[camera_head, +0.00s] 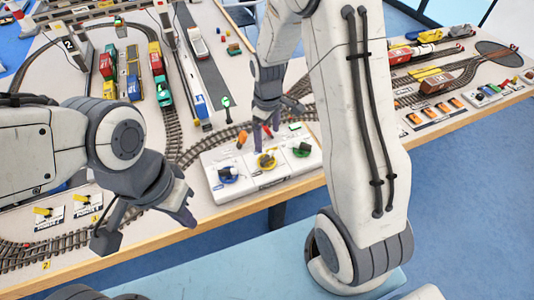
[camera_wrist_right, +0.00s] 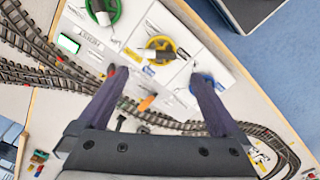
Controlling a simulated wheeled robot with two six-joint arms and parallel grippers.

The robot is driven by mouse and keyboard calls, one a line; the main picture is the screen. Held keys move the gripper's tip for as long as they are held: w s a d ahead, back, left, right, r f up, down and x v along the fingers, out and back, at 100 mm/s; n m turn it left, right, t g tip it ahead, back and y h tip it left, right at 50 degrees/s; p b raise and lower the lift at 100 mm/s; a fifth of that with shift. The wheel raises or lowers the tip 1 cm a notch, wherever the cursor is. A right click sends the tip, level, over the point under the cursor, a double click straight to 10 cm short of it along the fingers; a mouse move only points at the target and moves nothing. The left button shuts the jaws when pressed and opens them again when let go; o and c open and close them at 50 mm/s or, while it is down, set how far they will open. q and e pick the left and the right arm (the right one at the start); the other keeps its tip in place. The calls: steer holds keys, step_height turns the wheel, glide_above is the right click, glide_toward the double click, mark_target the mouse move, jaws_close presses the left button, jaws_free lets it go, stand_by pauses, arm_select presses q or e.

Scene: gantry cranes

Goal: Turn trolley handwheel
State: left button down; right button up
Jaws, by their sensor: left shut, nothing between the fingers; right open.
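A white control panel (camera_head: 238,196) lies near the front edge of the layout table. My right gripper (camera_head: 266,125) is open and points down above the panel, behind the yellow wheel. In the right wrist view, the yellow handwheel (camera_wrist_right: 160,50) lies just beyond and between the open fingertips, with nothing gripped. My left gripper (camera_head: 188,214) is shut and empty, left of the panel at the table edge.
Small levers, one orange (camera_head: 242,137), stand behind the wheels. Train tracks (camera_head: 190,152) curve behind the panel. Toy trains (camera_head: 158,75) and container stacks stand further back. Lever cards (camera_head: 88,205) lie at the left.

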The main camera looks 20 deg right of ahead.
mark_target(267, 157)
step_height(267, 157, down, 10)
steer(key=shift+r+p, duration=0.1)
steer(key=shift+p, duration=0.4)
steer(key=c, duration=1.2)
